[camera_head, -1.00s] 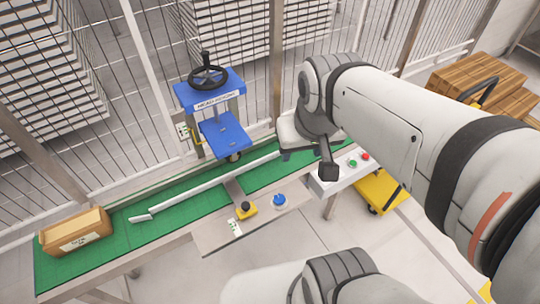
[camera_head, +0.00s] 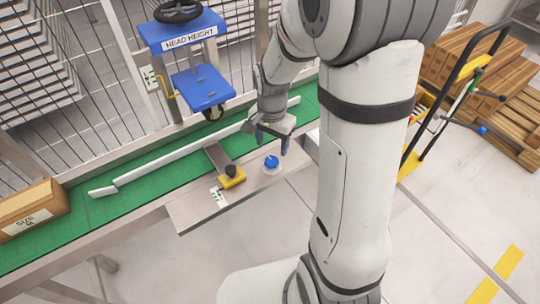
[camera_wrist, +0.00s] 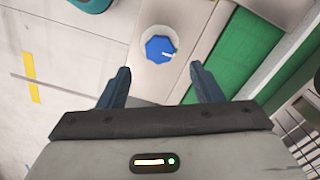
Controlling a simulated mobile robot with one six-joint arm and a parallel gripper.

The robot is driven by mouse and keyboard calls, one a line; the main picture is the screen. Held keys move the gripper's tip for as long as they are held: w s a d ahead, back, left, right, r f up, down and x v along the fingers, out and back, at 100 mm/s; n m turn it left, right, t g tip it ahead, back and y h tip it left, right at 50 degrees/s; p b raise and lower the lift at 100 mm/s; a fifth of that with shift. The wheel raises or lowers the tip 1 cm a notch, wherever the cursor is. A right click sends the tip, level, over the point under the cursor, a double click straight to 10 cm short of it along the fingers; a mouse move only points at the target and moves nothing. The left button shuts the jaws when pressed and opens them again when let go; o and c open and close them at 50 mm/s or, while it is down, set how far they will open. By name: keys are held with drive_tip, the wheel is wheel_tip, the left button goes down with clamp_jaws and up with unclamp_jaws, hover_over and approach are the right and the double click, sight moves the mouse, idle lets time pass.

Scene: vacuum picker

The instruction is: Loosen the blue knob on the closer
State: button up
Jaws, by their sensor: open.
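The blue knob (camera_head: 271,162) sits on a pale round base on the grey side plate (camera_head: 190,213) of the closer. In the wrist view the blue knob (camera_wrist: 160,49) has a white pointer mark pointing right, and it lies ahead of the fingertips, between their lines. My gripper (camera_head: 271,140) is open and empty, its dark blue fingers reaching down close to the knob. It also shows in the wrist view (camera_wrist: 162,72), with a finger on either side and a gap to the knob. No contact shows.
A yellow block with a black knob (camera_head: 231,175) stands left of the blue knob. A green conveyor (camera_head: 140,180) with a white guide rail runs behind. A cardboard box (camera_head: 28,210) sits at its left end. The blue head unit (camera_head: 190,45) stands behind the belt.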

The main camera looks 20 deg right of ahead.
sight(272, 160)
wheel_tip(272, 160, down, 6)
drive_tip(key=shift+f+b, duration=0.15)
drive_tip(key=shift+b, duration=0.3)
drive_tip(key=c, duration=1)
